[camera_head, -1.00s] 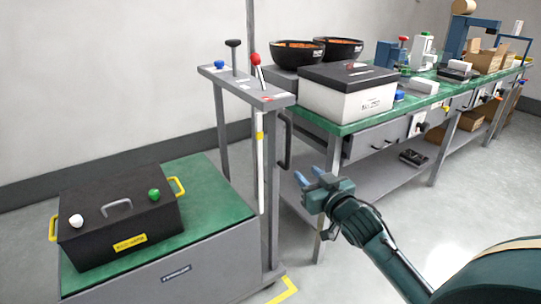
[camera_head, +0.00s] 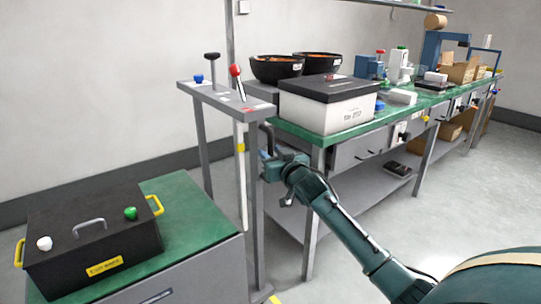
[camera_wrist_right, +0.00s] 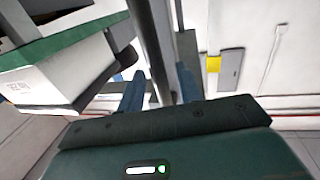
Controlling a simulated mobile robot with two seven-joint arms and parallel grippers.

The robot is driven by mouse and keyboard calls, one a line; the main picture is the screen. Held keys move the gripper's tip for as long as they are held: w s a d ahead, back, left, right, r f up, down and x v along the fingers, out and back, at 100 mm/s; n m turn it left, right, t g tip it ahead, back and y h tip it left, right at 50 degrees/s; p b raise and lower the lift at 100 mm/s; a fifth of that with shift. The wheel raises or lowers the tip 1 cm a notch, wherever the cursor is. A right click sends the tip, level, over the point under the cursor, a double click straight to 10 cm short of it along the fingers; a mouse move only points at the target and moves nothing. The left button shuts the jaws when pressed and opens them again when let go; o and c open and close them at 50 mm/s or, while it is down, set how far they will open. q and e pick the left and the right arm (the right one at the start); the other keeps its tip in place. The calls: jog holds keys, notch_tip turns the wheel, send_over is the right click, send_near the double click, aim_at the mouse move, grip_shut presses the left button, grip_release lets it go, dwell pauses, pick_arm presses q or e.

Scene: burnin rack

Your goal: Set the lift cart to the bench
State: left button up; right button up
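The lift cart stands at left in the head view, with a green platform (camera_head: 190,205) and a grey control panel (camera_head: 225,100) on an upright frame. A red-knobbed lever (camera_head: 236,80), a black T-handle (camera_head: 212,66) and a blue knob (camera_head: 198,79) stand on the panel. A dark handle bar (camera_head: 267,135) is on the frame's right side. The green-topped bench (camera_head: 290,127) stands right of the cart. My right gripper (camera_head: 265,165) is at the handle bar. In the right wrist view its fingers (camera_wrist_right: 160,92) are apart, with a dark bar (camera_wrist_right: 150,45) running between them. My left gripper is out of view.
A black box (camera_head: 95,235) with yellow handles sits on the cart platform. A white box with a black lid (camera_head: 325,110) and two black bowls (camera_head: 277,68) are at the bench's near end. Yellow floor marking (camera_head: 273,299) shows by the cart base. Floor right of the bench is clear.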

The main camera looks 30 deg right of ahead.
jog(key=shift+w, duration=0.5)
grip_shut()
